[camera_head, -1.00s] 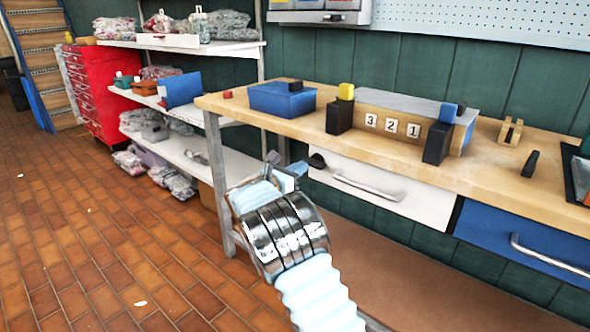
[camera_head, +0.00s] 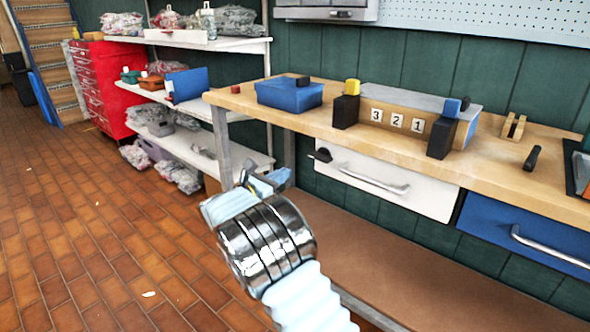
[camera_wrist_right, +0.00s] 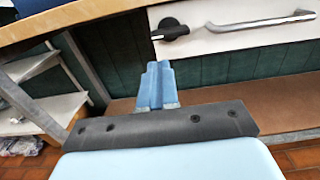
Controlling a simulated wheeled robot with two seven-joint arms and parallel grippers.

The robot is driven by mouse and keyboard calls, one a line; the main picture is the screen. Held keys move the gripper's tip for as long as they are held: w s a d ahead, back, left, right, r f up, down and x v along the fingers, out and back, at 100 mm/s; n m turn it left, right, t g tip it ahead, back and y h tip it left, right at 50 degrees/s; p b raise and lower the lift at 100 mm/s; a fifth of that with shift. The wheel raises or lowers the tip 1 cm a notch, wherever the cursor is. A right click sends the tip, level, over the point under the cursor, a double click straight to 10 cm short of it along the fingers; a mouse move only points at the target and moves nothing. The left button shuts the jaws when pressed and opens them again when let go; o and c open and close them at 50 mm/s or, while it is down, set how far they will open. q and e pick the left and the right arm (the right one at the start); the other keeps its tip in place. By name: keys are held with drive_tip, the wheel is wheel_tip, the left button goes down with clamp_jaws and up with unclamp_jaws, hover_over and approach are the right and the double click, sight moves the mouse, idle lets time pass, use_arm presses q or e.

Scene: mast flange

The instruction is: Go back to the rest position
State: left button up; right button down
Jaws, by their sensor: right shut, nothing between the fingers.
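My right gripper (camera_head: 262,180) is in front of the workbench's left end, below the tabletop and clear of it. It is shut and empty. In the right wrist view its blue fingers (camera_wrist_right: 156,86) are together, pointing toward the space under the white drawer. My left gripper is not in view.
The wooden workbench (camera_head: 400,148) carries a blue box (camera_head: 290,95), a block with digits (camera_head: 396,121) and a small clamp (camera_head: 512,128). A white drawer (camera_head: 385,182) with a black knob (camera_head: 322,154) is under it. White shelves (camera_head: 190,150) and a red cabinet (camera_head: 103,88) stand left. The tiled floor (camera_head: 90,230) is mostly clear.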

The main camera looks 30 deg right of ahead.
drive_tip(key=s+a+f+m+g+y, duration=0.1)
drive_tip(key=s+f+g+y, duration=0.2)
drive_tip(key=f, duration=0.8)
drive_tip(key=s+a+f+m+g+y, duration=0.1)
drive_tip(key=s+a+f+m+y, duration=0.15)
drive_tip(key=s+f, duration=0.55)
drive_tip(key=s+f+m+g+y, duration=0.15)
drive_tip(key=f+y, duration=0.25)
drive_tip(key=f, duration=0.9)
drive_tip(key=s+a+f+m+y, duration=0.5)
drive_tip(key=s+a+m, duration=0.3)
drive_tip(key=s, duration=0.3)
drive_tip(key=s+a+f+m+y, duration=0.6)
drive_tip(key=s+a+m, duration=0.2)
drive_tip(key=s+m, duration=0.2)
drive_tip(key=shift+s+a+f+m+g, duration=0.25)
drive_tip(key=shift+s+m+g, duration=0.15)
drive_tip(key=shift+m, duration=0.2)
